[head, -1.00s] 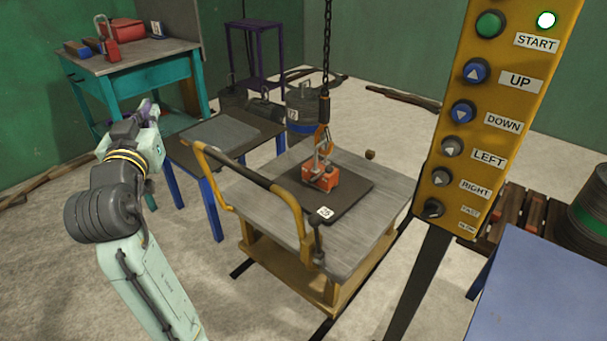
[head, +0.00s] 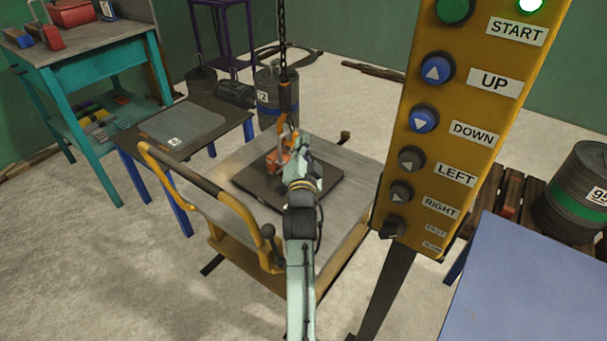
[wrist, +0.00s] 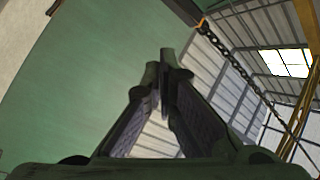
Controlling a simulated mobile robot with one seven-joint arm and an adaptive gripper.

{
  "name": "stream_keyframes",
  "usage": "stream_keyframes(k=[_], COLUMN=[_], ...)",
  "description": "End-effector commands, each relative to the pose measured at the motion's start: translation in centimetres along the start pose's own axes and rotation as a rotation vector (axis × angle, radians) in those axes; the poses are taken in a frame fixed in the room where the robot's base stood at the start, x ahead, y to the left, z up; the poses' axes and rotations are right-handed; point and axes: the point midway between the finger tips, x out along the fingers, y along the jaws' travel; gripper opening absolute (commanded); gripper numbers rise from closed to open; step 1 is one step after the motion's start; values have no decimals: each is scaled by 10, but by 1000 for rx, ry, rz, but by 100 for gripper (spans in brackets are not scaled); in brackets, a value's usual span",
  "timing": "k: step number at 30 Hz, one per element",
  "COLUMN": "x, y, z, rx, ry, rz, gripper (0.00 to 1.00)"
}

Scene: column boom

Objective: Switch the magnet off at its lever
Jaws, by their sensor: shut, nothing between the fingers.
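The orange-red magnet (head: 277,161) sits on a dark plate (head: 330,178) on the grey top of the trolley. It hangs from an orange hook (head: 285,130) on the chain. My arm reaches over the trolley in the head view, and its wrist covers the right part of the magnet. The magnet's lever is hidden or too small to make out. My gripper (wrist: 165,55) is shut and empty in the wrist view, its fingertips together. In the head view its fingers are hidden behind my wrist, close to the magnet. I cannot tell whether they touch it.
A yellow pendant (head: 440,130) with several buttons stands at right front, with a lit lamp. The trolley (head: 225,205) has a yellow push handle at left. A low table (head: 205,100) with a grey plate stands behind it. The chain (wrist: 235,65) also shows in the wrist view.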

Motion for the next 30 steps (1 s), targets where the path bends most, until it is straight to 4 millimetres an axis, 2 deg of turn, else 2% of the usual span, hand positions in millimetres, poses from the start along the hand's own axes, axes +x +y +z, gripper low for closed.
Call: stream_keyframes(k=[1, 5, 9, 15, 21, 30], x=[-1, -8, -26, -58, -78, -81], y=[20, 63, 107, 153, 171, 173], z=[10, 35, 64, 98, 115, 117], rx=[72, 307, 567, 870, 1026, 1051], ry=[5, 27, 33, 12, -11, -16], rz=[6, -13, -48, -97, -123, -128], gripper=[0, 0, 0, 0, 0, 0])
